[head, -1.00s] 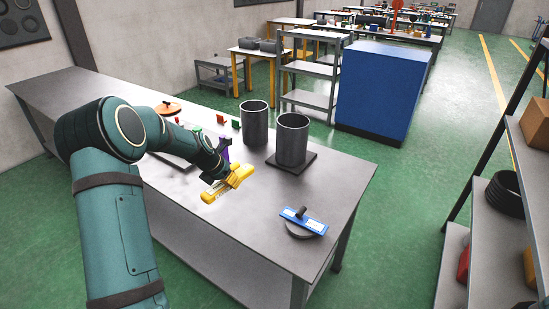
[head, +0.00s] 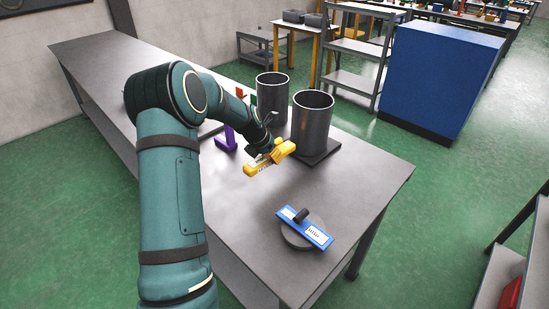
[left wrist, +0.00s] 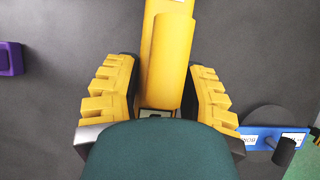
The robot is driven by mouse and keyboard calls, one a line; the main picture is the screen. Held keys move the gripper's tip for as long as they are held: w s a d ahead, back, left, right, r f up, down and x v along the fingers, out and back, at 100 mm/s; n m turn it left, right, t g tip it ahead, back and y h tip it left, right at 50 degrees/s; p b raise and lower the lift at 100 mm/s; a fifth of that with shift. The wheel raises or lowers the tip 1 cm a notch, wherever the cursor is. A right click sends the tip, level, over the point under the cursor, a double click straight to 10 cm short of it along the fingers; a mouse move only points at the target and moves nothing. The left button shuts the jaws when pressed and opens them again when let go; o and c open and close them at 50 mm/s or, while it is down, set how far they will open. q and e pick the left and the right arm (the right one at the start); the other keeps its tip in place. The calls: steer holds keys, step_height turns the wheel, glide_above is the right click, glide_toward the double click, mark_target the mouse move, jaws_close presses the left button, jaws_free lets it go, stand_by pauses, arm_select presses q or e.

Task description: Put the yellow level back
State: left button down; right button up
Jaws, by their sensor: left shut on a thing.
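My left gripper (head: 267,160) is over the workbench and shut on the yellow level (head: 284,150). In the left wrist view the level (left wrist: 170,50) runs up the middle between the two ridged yellow fingers of the gripper (left wrist: 160,78). Its near end is hidden behind the green wrist housing. The level appears held above the grey bench top, in front of the grey cylinders; the exact height is unclear. My right gripper is not in view.
Two open grey cylinders (head: 272,95) (head: 313,125) stand behind the gripper, the right one on a dark base plate. A blue handled tool (head: 305,228) rests on a round grey disc near the front edge. A purple block (head: 227,141) lies left. Bare bench lies between.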

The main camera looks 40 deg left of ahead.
mark_target(275, 173)
arm_select(q)
steer(key=shift+s+r, duration=0.2)
steer(key=shift+r, duration=0.05)
steer(key=shift+w, duration=0.2)
steer(key=shift+f+b, duration=0.75)
steer(key=shift+f, duration=1.05)
steer(key=shift+f+b, duration=0.6)
steer(key=shift+f, duration=0.55)
steer(key=shift+f+b, duration=0.3)
steer(key=shift+f, duration=0.3)
steer(key=shift+c, duration=2.3)
jaws_free()
